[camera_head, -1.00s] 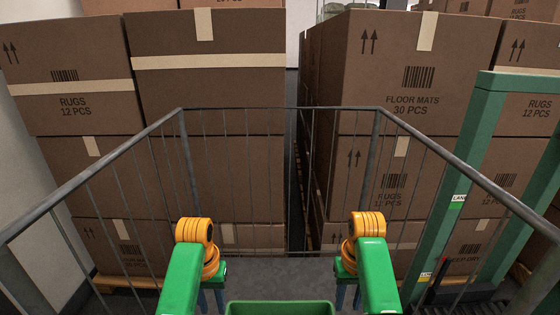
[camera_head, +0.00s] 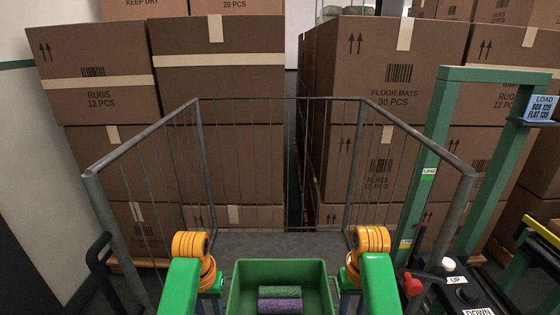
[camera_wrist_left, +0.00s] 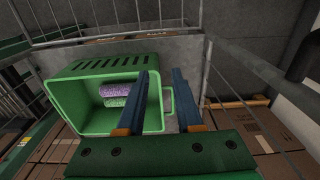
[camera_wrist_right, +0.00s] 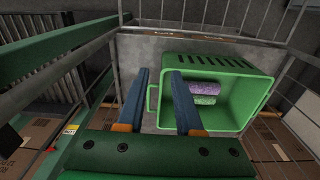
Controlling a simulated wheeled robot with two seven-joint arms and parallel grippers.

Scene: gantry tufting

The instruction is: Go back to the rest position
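My left gripper (camera_wrist_left: 163,75) shows two blue fingers held apart in the left wrist view, with nothing clamped between them. My right gripper (camera_wrist_right: 157,75) is likewise open in the right wrist view. In the head view both green forearms with orange joints reach forward on either side of a green crate (camera_head: 252,268). The crate holds a green roll (camera_head: 280,292) and a purple roll (camera_head: 280,305). A crate handle appears in the gap between the fingers in each wrist view; I cannot tell how far below the fingers it lies.
A grey railing (camera_head: 280,99) encloses the platform. Stacked brown cartons (camera_head: 385,85) stand beyond it, with a narrow gap between stacks. A green frame (camera_head: 432,160) stands right, with a sign (camera_head: 541,107). A control panel (camera_head: 465,292) with UP and DOWN labels is at lower right.

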